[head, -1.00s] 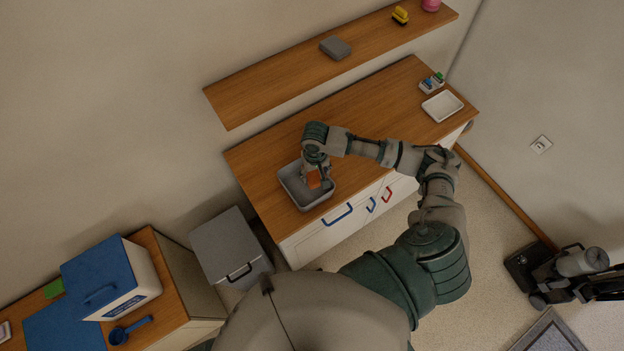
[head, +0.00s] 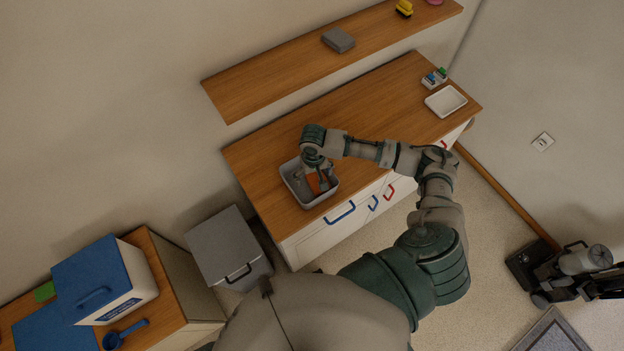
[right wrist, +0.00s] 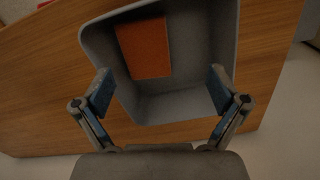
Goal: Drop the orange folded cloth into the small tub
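The small grey tub (head: 303,197) stands on the wooden cabinet top near its front left end. The orange folded cloth (head: 315,184) shows inside the tub's outline, partly hidden by my right gripper. In the right wrist view the cloth (right wrist: 144,48) lies in the tub (right wrist: 205,48), flat against the inside and apart from the fingers. My right gripper (right wrist: 160,92) is open and empty, with its fingers spread over the tub. In the head view the right gripper (head: 322,181) is over the tub. My left gripper is not in view.
A white tray (head: 446,101) and a small blue-and-green item (head: 434,77) are at the cabinet's far right. A wall shelf (head: 270,90) runs behind it. A grey bin (head: 227,247) and a blue-lidded box (head: 105,283) stand left. The cabinet's middle is clear.

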